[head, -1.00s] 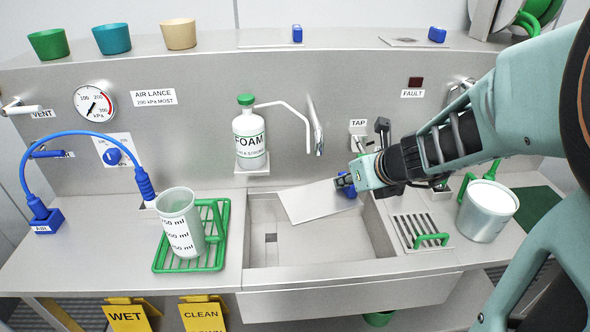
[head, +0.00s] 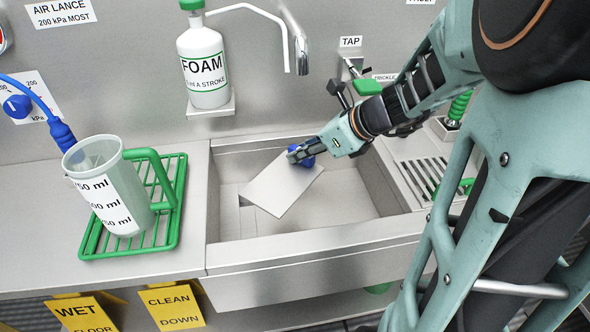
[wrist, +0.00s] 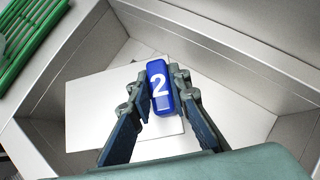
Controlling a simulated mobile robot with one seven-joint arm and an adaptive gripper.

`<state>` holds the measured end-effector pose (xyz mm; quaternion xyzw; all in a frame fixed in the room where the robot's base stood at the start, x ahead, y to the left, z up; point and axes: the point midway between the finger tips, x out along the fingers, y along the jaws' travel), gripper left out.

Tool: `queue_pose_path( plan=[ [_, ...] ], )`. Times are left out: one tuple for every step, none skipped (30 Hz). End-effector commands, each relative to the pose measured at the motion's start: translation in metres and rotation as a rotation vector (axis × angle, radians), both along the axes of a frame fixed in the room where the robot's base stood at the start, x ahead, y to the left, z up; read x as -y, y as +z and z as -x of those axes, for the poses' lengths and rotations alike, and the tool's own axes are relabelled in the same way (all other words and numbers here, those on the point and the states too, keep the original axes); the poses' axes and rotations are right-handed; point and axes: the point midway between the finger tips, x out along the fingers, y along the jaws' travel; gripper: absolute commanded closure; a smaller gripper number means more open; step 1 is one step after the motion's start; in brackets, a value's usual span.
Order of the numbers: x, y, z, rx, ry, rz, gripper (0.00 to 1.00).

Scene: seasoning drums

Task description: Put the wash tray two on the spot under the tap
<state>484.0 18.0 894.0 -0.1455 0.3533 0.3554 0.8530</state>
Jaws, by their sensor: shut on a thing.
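The wash tray two is a flat pale metal plate (head: 283,186) with a blue handle block marked "2" (wrist: 158,87). My gripper (head: 303,155) is shut on the blue block, one finger on each side of it in the wrist view. The plate is tilted in the head view and is over or inside the sink basin (head: 345,212); I cannot tell whether it touches the basin floor. The tap spout (head: 302,62) hangs at the back wall, left of my gripper. The TAP label (head: 350,42) is on the wall behind. The spot under the tap is not clearly marked in view.
A green rack (head: 168,228) with a clear measuring jug (head: 110,185) stands left of the sink. A foam bottle (head: 204,65) sits on a wall shelf (head: 211,108). A slotted drain plate (head: 424,178) lies right of the sink.

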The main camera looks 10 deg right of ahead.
Motion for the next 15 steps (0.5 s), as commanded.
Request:
queue_pose_path(
  plan=[
    [0.0,-0.017,0.001,-0.006,-0.001,-0.003,1.0],
    [0.0,-0.025,0.001,-0.006,-0.002,-0.003,1.0],
    [0.0,-0.037,0.0,-0.005,-0.002,-0.002,1.0],
    [0.0,-0.045,0.001,-0.006,-0.004,-0.003,1.0],
    [0.0,-0.053,0.001,-0.006,-0.003,-0.004,1.0],
    [0.0,-0.064,0.001,-0.006,-0.002,-0.003,1.0],
    [0.0,-0.072,0.001,-0.006,-0.004,-0.003,1.0],
    [0.0,-0.079,0.001,-0.005,-0.003,-0.003,1.0],
    [0.0,-0.089,0.0,-0.004,-0.004,-0.003,1.0],
    [0.0,-0.095,0.0,-0.005,-0.003,-0.003,1.0],
    [0.0,-0.101,0.0,-0.005,-0.003,-0.003,1.0],
    [0.0,-0.108,0.0,-0.004,-0.003,-0.002,1.0],
    [0.0,-0.112,0.0,-0.003,-0.002,-0.002,1.0],
    [0.0,-0.115,0.0,-0.003,-0.004,-0.002,1.0],
    [0.0,-0.119,0.0,-0.003,-0.003,-0.001,1.0]
  ],
)
